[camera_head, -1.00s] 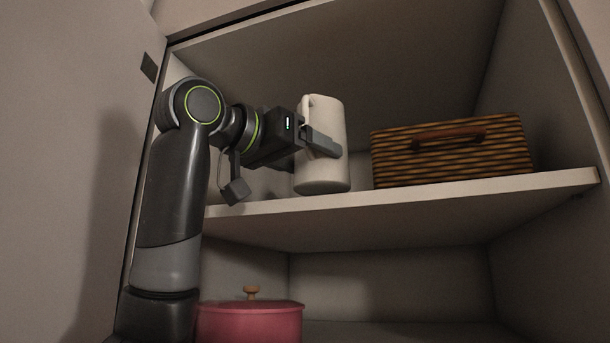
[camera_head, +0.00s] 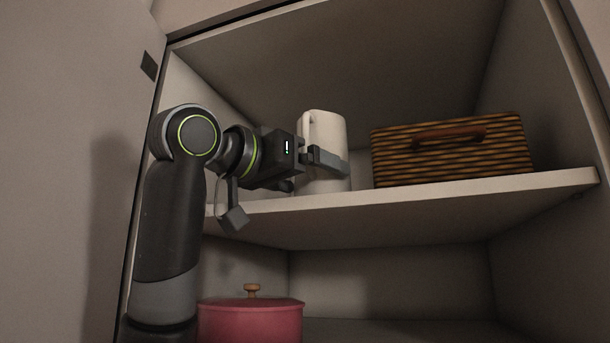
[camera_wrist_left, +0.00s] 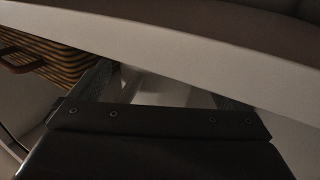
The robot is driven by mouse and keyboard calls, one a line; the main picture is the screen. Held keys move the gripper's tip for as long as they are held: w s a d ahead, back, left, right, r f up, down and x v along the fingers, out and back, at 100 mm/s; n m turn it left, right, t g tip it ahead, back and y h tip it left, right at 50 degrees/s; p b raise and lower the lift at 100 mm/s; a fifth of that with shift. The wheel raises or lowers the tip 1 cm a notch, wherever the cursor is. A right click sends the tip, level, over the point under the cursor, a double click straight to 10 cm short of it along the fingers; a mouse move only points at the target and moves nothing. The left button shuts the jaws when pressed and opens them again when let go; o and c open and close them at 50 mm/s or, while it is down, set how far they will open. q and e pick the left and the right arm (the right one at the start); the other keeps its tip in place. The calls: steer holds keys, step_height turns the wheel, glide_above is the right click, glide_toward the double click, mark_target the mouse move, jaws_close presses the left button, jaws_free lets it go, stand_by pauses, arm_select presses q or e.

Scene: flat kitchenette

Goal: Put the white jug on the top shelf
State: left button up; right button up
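The white jug (camera_head: 325,128) stands upright at the top shelf (camera_head: 400,205), left of the middle, with its handle on the left. Its base is hidden behind the shelf's front edge, so I cannot tell whether it touches the board. My left gripper (camera_head: 322,162) reaches in from the left and is shut on the jug's body, one finger across its front. In the left wrist view, a pale part of the jug (camera_wrist_left: 162,90) shows between the fingers, beneath the shelf edge that crosses the picture. My right gripper is not in view.
A brown woven basket (camera_head: 450,155) with a handle stands on the same shelf, right of the jug with a small gap. A red pot (camera_head: 250,322) with a wooden knob sits below.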

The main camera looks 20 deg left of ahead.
arm_select(q)
steer(key=shift+r, duration=0.2)
steer(key=shift+s+a+f, duration=0.1)
steer(key=shift+s, duration=0.1)
steer(key=b+v, duration=0.4)
steer(key=v, duration=0.2)
steer(key=shift+s+a, duration=0.25)
steer(key=shift+s, duration=0.25)
